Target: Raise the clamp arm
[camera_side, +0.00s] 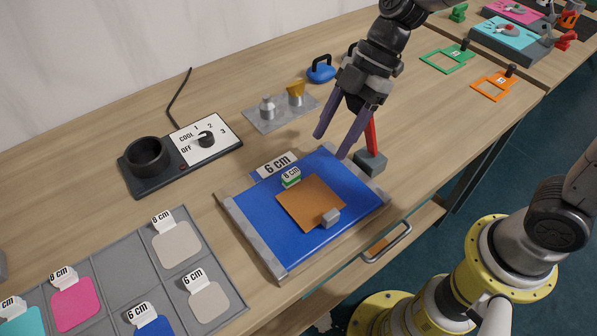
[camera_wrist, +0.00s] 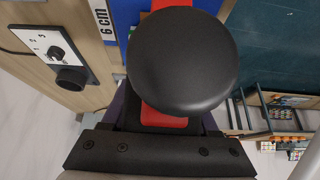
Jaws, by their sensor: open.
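The red clamp arm (camera_side: 372,136) stands steeply up from a small grey base block (camera_side: 370,163) at the right corner of the blue board. Its upper end is hidden behind my gripper in the side view. In the wrist view the red bar (camera_wrist: 165,119) lies behind a large round black knob (camera_wrist: 182,60) very close to the camera. My gripper (camera_side: 330,147) is open, its purple fingers pointing down and left above the board's back edge. The red arm is close beside the fingers. I cannot tell whether they touch it.
The blue board (camera_side: 262,228) carries an orange sheet (camera_side: 297,207), a green-marked 8 cm tag and a grey block (camera_side: 330,217). A grey plate (camera_side: 262,118) with two small pieces and a dial device (camera_side: 150,180) stand behind left. A drawer handle (camera_side: 388,245) juts out in front.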

